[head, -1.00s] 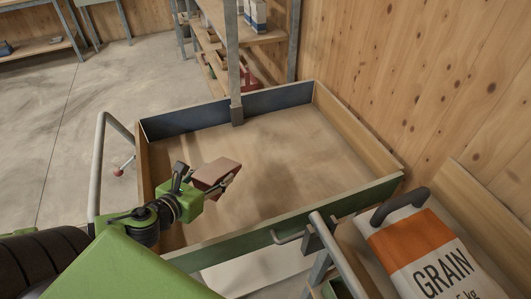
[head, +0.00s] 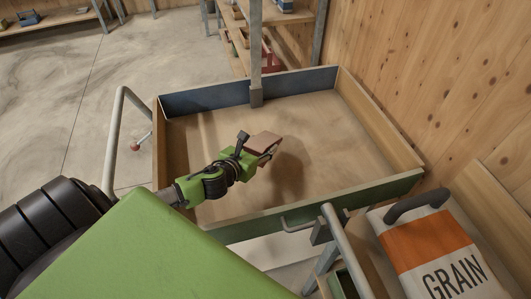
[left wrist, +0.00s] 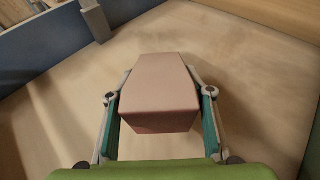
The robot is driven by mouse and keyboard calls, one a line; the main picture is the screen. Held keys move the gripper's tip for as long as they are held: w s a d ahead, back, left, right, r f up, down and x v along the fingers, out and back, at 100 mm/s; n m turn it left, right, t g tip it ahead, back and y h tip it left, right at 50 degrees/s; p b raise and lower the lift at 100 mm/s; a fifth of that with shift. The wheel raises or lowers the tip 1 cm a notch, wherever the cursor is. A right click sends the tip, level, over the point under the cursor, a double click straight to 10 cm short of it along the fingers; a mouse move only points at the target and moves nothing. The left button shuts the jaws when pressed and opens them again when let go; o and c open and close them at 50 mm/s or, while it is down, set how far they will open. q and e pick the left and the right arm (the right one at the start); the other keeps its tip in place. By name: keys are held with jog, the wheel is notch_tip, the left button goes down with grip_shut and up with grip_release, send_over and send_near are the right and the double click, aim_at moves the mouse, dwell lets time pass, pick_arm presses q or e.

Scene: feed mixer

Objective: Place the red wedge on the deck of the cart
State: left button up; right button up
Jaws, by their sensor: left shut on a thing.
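The red wedge (head: 263,143) is a small dull-red block in my left gripper (head: 266,150). In the left wrist view the wedge (left wrist: 159,92) sits between the two fingers, which press on its sides. The gripper holds it over the cart's deck (head: 330,130), a bare wooden floor with low walls around it. The wedge seems to be above the deck, with a shadow on the boards; the exact height is hard to tell. My right gripper does not show in these views.
A grey post (head: 256,60) rises at the cart's far wall. A grain bag (head: 434,250) lies at the lower right, outside the near green wall (head: 330,207). Shelves (head: 285,30) stand behind the cart. The deck around the wedge is clear.

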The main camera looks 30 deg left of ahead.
pick_arm(q)
jog(key=shift+w+d+f, duration=0.1)
jog(key=shift+w+f, duration=0.45)
jog(key=shift+w, duration=0.1)
jog(key=shift+w+f, duration=0.4)
jog(key=shift+f, duration=0.1)
notch_tip(320, 180, down, 3)
jog(key=shift+w+d, duration=0.1)
jog(key=shift+f, duration=0.2)
jog(key=shift+b, duration=0.3)
jog(key=shift+f, duration=0.15)
jog(key=o, duration=1.4)
jog(key=shift+f, duration=0.1)
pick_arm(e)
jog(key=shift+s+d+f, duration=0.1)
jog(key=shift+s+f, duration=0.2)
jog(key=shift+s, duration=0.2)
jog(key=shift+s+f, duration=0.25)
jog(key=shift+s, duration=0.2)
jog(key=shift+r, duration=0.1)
